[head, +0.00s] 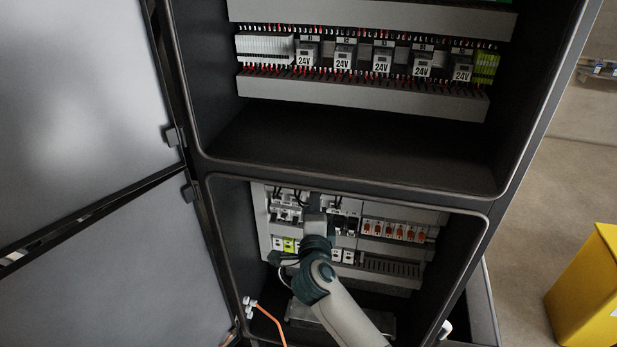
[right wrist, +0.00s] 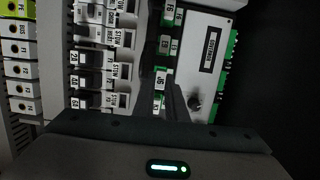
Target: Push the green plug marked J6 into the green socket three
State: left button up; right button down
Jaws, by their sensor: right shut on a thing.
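My right gripper (head: 316,222) reaches into the lower cabinet compartment; its fingers are hard to make out in the head view. In the right wrist view its dark fingers (right wrist: 168,98) are shut on a small green plug (right wrist: 159,86) with a white label, turned sideways, that seems to read J6. The plug lies near the edge of a white controller box (right wrist: 203,48) with green connectors. Other labelled green parts (right wrist: 165,45) lie in line beyond the plug. I cannot tell which is socket three, nor whether the plug touches a socket. My left gripper is not in view.
Labelled breakers (right wrist: 88,80) stand left of the gripper in the right wrist view. A row of orange-marked modules (head: 395,230) is right of my arm. An orange cable (head: 270,318) hangs at the lower left. The compartment frame (head: 345,187) surrounds the opening.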

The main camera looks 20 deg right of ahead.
jog(key=shift+d+x, duration=0.15)
jog(key=shift+x, duration=0.6)
jog(key=shift+d+x, duration=0.15)
jog(key=shift+x, duration=0.55)
dwell(2.4)
jog(key=c, duration=1.7)
grip_release()
jog(key=shift+s, duration=0.1)
jog(key=shift+b+v, duration=0.35)
jog(key=shift+v, duration=0.55)
jog(key=shift+b+v, duration=2.4)
jog(key=shift+v, duration=5.45)
